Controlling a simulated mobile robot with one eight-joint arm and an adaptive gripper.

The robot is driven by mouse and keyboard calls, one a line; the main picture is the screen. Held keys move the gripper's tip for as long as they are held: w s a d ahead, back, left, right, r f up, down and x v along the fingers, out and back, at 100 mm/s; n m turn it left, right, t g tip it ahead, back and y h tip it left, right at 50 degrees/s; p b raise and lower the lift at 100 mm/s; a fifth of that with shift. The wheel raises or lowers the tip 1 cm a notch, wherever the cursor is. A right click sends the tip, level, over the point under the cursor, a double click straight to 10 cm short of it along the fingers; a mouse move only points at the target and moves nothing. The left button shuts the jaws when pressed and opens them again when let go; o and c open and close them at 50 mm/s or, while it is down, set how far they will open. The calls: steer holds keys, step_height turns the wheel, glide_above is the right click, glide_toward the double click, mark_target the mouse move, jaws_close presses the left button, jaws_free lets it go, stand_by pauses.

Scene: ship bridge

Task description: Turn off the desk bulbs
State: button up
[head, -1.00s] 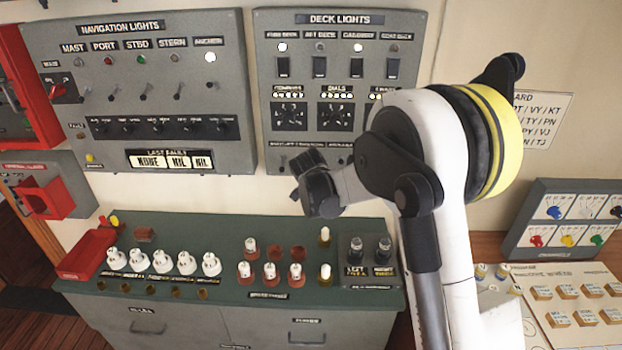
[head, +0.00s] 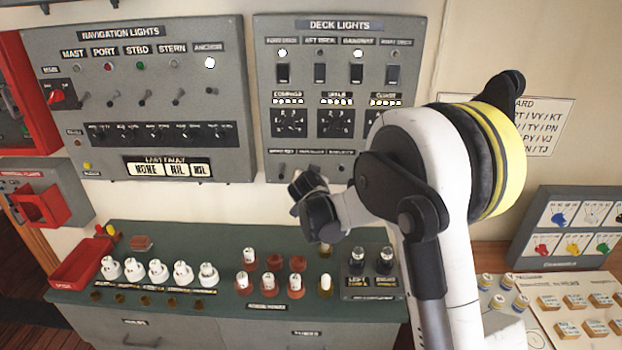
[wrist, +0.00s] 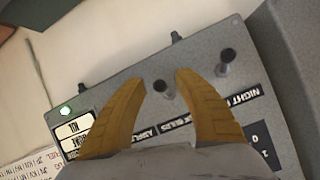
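My gripper (head: 305,190) is at this lower edge, seen from behind. In the wrist view my gripper's yellow-brown fingers (wrist: 160,84) are apart, with a dark toggle switch (wrist: 160,88) between their tips. I cannot tell whether they touch it. A label with "BULBS" (wrist: 176,130) is partly hidden by the fingers. A second toggle (wrist: 226,62) stands to the right, near a label starting "NIGHT". Bulbs in white holders (head: 158,272) stand on the green desk top.
The navigation lights panel (head: 235,100) is on the left, with a lit anchor lamp. Free wall lies below the panels.

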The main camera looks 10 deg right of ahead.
steer(key=v, duration=1.2)
steer(key=shift+d, duration=0.15)
